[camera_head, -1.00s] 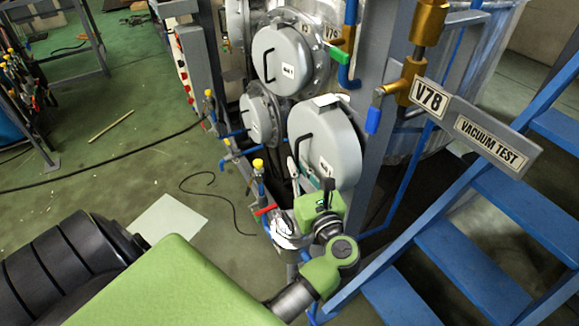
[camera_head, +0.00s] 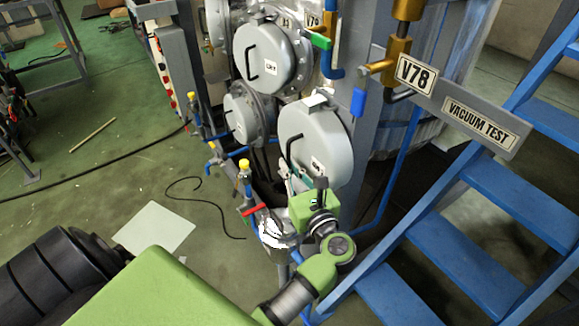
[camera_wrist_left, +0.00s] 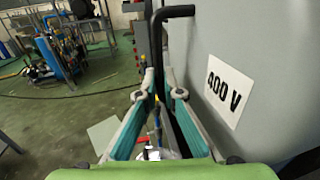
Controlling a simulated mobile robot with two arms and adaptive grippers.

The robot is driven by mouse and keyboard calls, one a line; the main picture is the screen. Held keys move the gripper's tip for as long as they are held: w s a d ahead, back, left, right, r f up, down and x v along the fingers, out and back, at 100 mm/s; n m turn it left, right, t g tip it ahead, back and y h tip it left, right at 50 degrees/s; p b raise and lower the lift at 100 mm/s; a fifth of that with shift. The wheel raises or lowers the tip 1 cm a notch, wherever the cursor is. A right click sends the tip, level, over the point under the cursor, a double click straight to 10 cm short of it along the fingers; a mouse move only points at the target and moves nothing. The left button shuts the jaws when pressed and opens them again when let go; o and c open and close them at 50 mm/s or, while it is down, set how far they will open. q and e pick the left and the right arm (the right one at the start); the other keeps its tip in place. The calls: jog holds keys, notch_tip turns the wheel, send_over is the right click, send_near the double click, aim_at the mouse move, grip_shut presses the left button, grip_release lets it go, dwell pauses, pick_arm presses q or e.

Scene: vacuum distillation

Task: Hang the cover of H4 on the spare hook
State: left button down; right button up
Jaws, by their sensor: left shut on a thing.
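A large round grey cover (camera_head: 322,137) with a black bar handle hangs or is held low at the front of the vessel. Its white label cannot be read in the head view. The wrist view shows a grey surface (camera_wrist_left: 230,35) with a "400 V" label beside the handle (camera_wrist_left: 174,12). My left gripper (camera_head: 299,180) is at the handle's lower part. In the wrist view its fingers (camera_wrist_left: 163,88) close in on either side of the black handle. A small bracket (camera_head: 317,100) shows at the cover's top edge; whether it bears the cover is unclear. I cannot make out a spare hook.
Two more grey covers, an upper one (camera_head: 268,52) and a smaller one (camera_head: 238,118), are on the vessel. Valves with yellow and red handles (camera_head: 245,170) stand left of my gripper. The V78 sign (camera_head: 416,73) and blue stairs (camera_head: 450,240) are on the right. The left floor is mostly open.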

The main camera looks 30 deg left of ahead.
pick_arm(q)
jog(key=c, duration=2.1)
grip_release()
jog(key=shift+r, duration=0.1)
jog(key=shift+s+d, duration=0.1)
